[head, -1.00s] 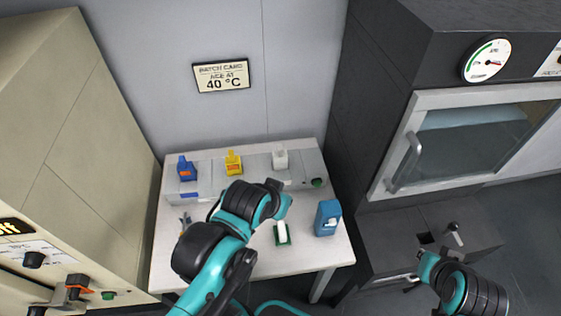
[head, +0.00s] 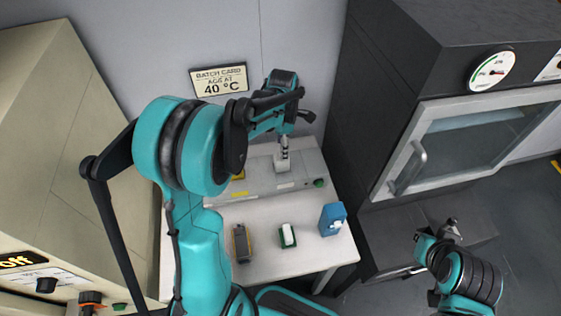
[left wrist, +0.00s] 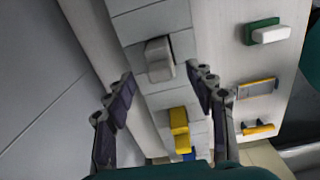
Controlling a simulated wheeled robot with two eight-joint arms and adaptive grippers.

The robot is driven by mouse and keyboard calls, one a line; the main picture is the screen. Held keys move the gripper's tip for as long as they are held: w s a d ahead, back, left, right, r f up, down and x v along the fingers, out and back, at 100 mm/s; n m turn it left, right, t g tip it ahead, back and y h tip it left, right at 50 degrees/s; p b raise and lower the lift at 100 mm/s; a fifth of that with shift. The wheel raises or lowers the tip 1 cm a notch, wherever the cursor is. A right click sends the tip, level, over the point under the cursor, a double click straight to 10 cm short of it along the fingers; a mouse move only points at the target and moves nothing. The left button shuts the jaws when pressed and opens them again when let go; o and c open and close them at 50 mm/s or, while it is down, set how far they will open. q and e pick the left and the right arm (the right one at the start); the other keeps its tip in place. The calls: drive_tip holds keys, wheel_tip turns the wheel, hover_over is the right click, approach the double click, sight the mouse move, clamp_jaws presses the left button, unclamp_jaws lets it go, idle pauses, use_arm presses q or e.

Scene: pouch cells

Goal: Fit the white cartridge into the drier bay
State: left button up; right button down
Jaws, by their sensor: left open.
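A pale white-grey cartridge (head: 282,163) stands on the long grey unit at the back of the table. It also shows in the left wrist view (left wrist: 160,62). My left gripper (left wrist: 162,90) is open, with its fingers spread above the unit; the cartridge lies just beyond the fingertips, between their lines. In the head view the left gripper (head: 284,142) is right over it. I cannot tell whether they touch. A white block on a green pad (head: 288,236) lies nearer the table's front. My right gripper (head: 436,238) is at lower right, away from the table; its jaws are unclear.
A yellow cartridge (left wrist: 179,124) and a partly hidden blue one (left wrist: 188,154) stand along the same unit. A blue box (head: 332,219) and a grey-orange item (head: 242,243) lie on the table. A dark oven (head: 380,110) stands right.

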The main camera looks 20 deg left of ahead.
sight(282, 163)
use_arm(q)
drive_tip(key=shift+w+a+f+n, duration=0.1)
drive_tip(key=shift+w+f+n, duration=0.05)
drive_tip(key=shift+f+n, duration=0.15)
drive_tip(key=shift+f, duration=0.3)
wheel_tip(282, 163, down, 7)
drive_tip(key=b, duration=0.2)
drive_tip(key=shift+f+b, duration=0.15)
drive_tip(key=shift+b, duration=0.25)
drive_tip(key=shift+s, duration=0.2)
drive_tip(key=shift+c, duration=0.9)
clamp_jaws()
